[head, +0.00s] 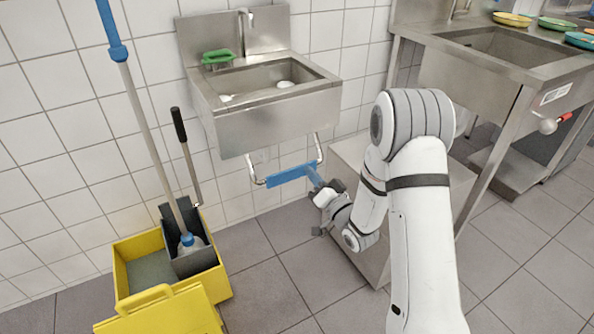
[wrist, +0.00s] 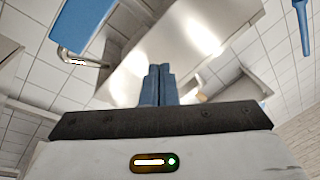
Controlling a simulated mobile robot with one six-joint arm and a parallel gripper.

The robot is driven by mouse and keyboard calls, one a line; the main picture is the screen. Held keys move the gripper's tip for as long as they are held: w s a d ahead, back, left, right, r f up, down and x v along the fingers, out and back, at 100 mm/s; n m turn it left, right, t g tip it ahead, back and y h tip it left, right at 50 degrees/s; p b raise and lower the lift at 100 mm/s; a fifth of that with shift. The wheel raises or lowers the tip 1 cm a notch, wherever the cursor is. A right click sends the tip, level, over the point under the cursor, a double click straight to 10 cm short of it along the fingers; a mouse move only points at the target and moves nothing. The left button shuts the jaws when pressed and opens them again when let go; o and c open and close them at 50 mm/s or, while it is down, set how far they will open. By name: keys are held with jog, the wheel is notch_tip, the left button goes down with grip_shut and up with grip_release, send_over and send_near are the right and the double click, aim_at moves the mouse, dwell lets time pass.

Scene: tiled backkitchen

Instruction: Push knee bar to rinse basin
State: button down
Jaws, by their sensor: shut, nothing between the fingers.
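The steel rinse basin (head: 275,112) hangs on the tiled wall, with a tap above it. The blue knee bar (head: 290,175) sits below its front on bent metal tubes. My gripper (head: 313,176) is at the right end of the bar, its blue fingers together and empty. In the wrist view the fingers (wrist: 157,84) point up the picture, and the blue bar (wrist: 82,25) is at the upper left, to the side of them. I cannot tell whether they touch it. No water shows at the tap.
A yellow mop bucket (head: 222,283) with a blue-handled mop (head: 140,115) stands at the left. A steel counter (head: 520,75) with bowls is at the right. A green item (head: 218,57) lies on the basin's rim. The floor below the basin is partly clear.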

aim_at(298, 173)
jog(key=shift+w, duration=0.1)
jog(key=shift+w+a+f+b, duration=0.5)
jog(key=shift+w+a+f, duration=0.25)
jog(key=shift+w, duration=0.25)
jog(key=shift+w+a+f+b, duration=0.55)
jog(key=shift+w+a+f, duration=0.05)
jog(key=shift+w+f, duration=0.35)
jog(key=shift+w+a+f+b, duration=0.5)
jog(key=shift+w+a+f, duration=0.25)
jog(key=shift+w, duration=0.25)
jog(key=shift+d, duration=0.1)
jog(key=shift+w+a+f+b, duration=0.15)
jog(key=shift+a+f+b, duration=0.1)
jog(key=shift+b, duration=0.25)
